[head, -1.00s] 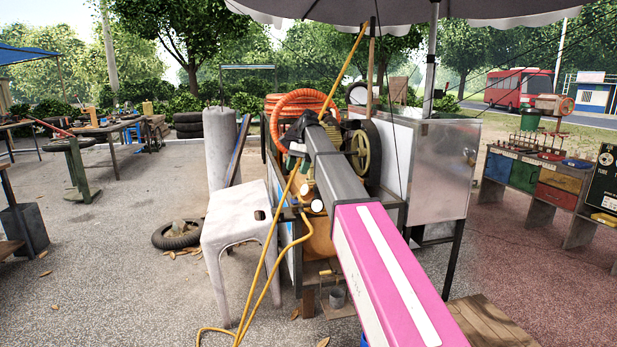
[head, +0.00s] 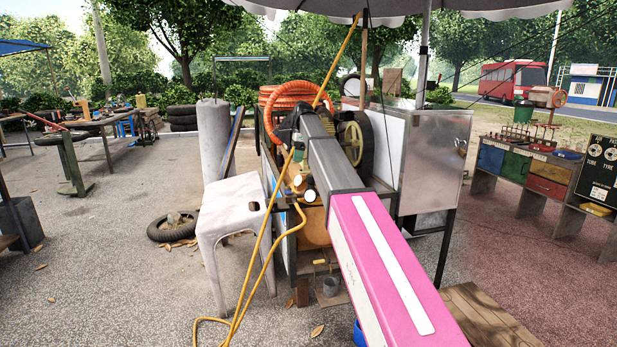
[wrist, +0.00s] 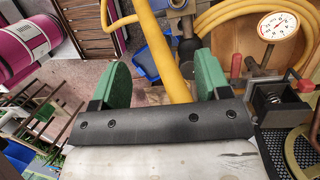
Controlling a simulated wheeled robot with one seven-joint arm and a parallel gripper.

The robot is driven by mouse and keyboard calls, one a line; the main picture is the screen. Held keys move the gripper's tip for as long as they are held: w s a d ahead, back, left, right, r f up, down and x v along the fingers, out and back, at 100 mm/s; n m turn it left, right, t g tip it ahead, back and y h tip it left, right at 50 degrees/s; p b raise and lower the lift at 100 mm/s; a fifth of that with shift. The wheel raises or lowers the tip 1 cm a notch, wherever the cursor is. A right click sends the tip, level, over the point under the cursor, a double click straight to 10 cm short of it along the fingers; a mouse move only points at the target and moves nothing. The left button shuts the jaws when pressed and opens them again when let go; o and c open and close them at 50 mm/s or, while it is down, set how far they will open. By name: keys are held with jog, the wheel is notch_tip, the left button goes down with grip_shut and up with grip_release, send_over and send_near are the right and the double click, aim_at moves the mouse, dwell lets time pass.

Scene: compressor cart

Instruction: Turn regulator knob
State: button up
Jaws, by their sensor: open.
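My gripper (wrist: 163,60) is open, with its two green finger pads apart. A thick yellow hose (wrist: 163,35) runs through the space between the pads in the wrist view. A grey fitting (wrist: 182,6) with a dark, rounded knob-like part (wrist: 187,50) shows between the hose and the right pad; I cannot tell for sure that this is the regulator knob. A white dial gauge (wrist: 277,27) is at the upper right. In the head view, gauges (head: 309,196) show left of my arm on the compressor cart, and my arm hides much of that area.
A white stool (head: 233,198) stands left of the cart, and a yellow hose (head: 264,262) hangs down to the ground beside it. A metal cabinet (head: 436,150) is on the right. A blue bin (wrist: 146,55) lies below my gripper. Open paving lies to the left.

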aim_at(311, 177)
jog(key=d+m, duration=0.1)
jog(key=m, duration=0.1)
jog(key=w+d+m+h, duration=0.1)
jog(key=d+m, duration=0.1)
jog(key=m, duration=0.1)
jog(key=w+d+m+t, duration=0.1)
jog(key=d+m, duration=0.1)
jog(key=m, duration=0.1)
jog(key=shift+w+h, duration=0.25)
jog(key=shift+h, duration=0.05)
jog(key=shift+w+d+f+m+t, duration=0.15)
jog(key=shift+d+m, duration=0.15)
jog(key=shift+m, duration=0.25)
jog(key=shift+w+d+r+m+t, duration=0.15)
jog(key=shift+d+m, duration=0.15)
jog(key=shift+m, duration=0.25)
notch_tip(311, 177, down, 11)
jog(key=shift+r, duration=0.1)
jog(key=c, duration=0.9)
